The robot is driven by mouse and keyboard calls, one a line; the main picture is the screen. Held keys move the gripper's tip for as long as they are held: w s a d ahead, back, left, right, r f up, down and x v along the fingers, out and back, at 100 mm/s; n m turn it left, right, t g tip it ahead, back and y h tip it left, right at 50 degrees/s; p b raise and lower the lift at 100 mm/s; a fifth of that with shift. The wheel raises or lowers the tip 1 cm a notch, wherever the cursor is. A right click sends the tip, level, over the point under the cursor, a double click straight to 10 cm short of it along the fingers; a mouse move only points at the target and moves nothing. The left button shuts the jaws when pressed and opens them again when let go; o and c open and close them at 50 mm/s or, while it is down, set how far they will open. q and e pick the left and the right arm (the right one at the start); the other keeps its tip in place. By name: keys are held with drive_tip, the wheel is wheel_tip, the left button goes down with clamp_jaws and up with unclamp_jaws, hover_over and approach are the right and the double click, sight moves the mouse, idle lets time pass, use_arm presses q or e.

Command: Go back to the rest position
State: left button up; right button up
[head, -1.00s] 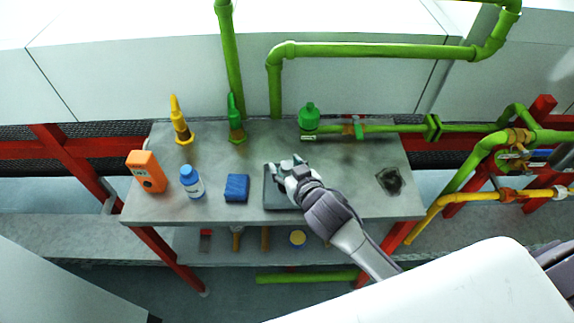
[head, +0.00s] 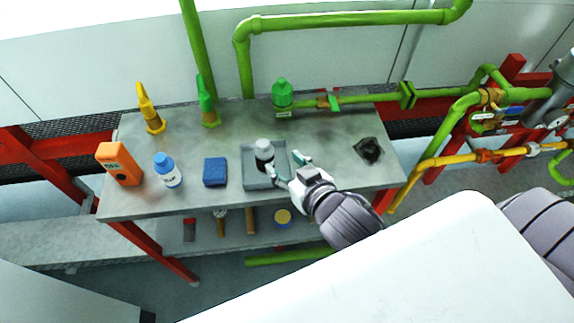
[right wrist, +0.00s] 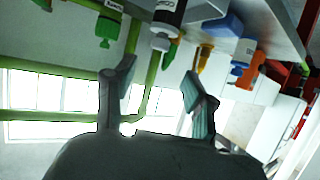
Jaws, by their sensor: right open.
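My right gripper (head: 288,171) is open and empty at the right edge of the grey tray (head: 249,181) on the metal table. Its two fingers also show spread in the right wrist view (right wrist: 155,95), with nothing between them. A bottle with a white cap and dark body (head: 265,154) stands upright in the tray, just left of the fingers. It also shows in the right wrist view (right wrist: 168,14), beyond the fingertips and apart from them. My left gripper is not in view.
On the table stand an orange meter (head: 119,163), a blue-capped bottle (head: 167,170), a blue cloth block (head: 215,171), a yellow squeeze bottle (head: 149,108), a green one (head: 207,103) and a green bottle (head: 282,94). A dark patch (head: 369,150) lies right. Green pipes (head: 340,19) run behind.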

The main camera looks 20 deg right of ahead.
drive_tip(key=shift+s, duration=0.1)
idle(0.5)
drive_tip(key=s+d+f+g+h, duration=0.1)
drive_tip(key=s+d+f+g, duration=0.1)
drive_tip(key=s+f+g, duration=0.4)
drive_tip(key=s+d+f+g, duration=0.35)
drive_tip(key=s+f, duration=0.25)
drive_tip(key=s, duration=0.3)
wheel_tip(320, 180, down, 24)
drive_tip(key=a+g, duration=0.1)
drive_tip(key=g, duration=0.1)
drive_tip(key=s+d+f+n, duration=0.1)
drive_tip(key=s+d+f, duration=0.2)
drive_tip(key=s+f, duration=1.4)
drive_tip(key=shift+s+f+g+h, duration=0.25)
drive_tip(key=shift+f+g+h, duration=0.05)
drive_tip(key=shift+f+g, duration=0.15)
